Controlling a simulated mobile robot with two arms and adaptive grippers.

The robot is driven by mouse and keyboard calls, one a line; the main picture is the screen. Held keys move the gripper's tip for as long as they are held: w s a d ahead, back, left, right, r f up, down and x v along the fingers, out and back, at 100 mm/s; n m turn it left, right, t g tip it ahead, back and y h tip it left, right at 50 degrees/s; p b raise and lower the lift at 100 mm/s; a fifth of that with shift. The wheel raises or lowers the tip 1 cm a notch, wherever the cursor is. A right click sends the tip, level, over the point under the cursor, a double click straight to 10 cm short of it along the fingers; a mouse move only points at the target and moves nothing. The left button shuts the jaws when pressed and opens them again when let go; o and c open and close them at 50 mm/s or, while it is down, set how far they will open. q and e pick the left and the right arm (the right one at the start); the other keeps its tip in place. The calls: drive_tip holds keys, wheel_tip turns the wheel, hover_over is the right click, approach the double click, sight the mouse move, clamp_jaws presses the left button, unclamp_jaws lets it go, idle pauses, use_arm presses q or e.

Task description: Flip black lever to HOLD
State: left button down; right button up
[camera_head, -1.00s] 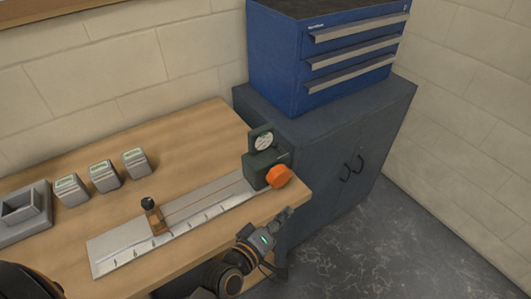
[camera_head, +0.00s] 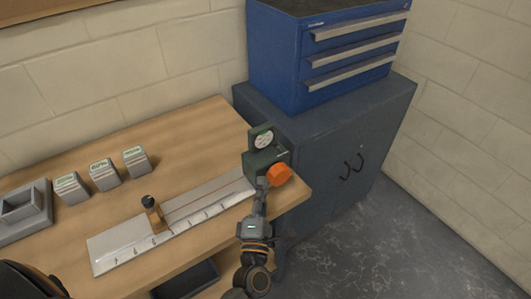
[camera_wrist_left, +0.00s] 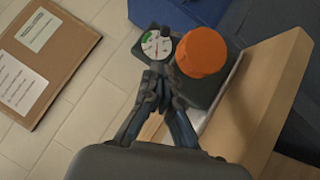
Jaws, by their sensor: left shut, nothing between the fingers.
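A dark green gauge unit (camera_head: 255,160) with a round white dial (camera_head: 264,140) and an orange knob (camera_head: 278,175) stands at the right end of a metal ruled track (camera_head: 185,218). My left gripper (camera_head: 262,183) is shut and empty, its fingertips at the front of this unit, left of the orange knob. In the left wrist view the closed fingertips (camera_wrist_left: 158,78) lie just below the dial (camera_wrist_left: 157,45), left of the orange knob (camera_wrist_left: 203,52). My right gripper is not in view.
A brass slider (camera_head: 155,217) with a black knob sits on the track. Several grey blocks (camera_head: 104,175) and a grey tray (camera_head: 22,212) stand on the wooden bench (camera_head: 190,140). A blue drawer chest (camera_head: 330,55) stands on a grey cabinet (camera_head: 340,140) behind, at right.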

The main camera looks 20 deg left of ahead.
sight(277, 146)
use_arm(q)
drive_tip(key=p+x, duration=0.3)
drive_tip(key=x, duration=0.6)
drive_tip(key=shift+w+r, duration=0.1)
drive_tip(key=shift+r, duration=0.05)
drive_tip(key=shift+w+a, duration=0.1)
drive_tip(key=shift+w, duration=0.25)
drive_tip(key=shift+a, duration=0.1)
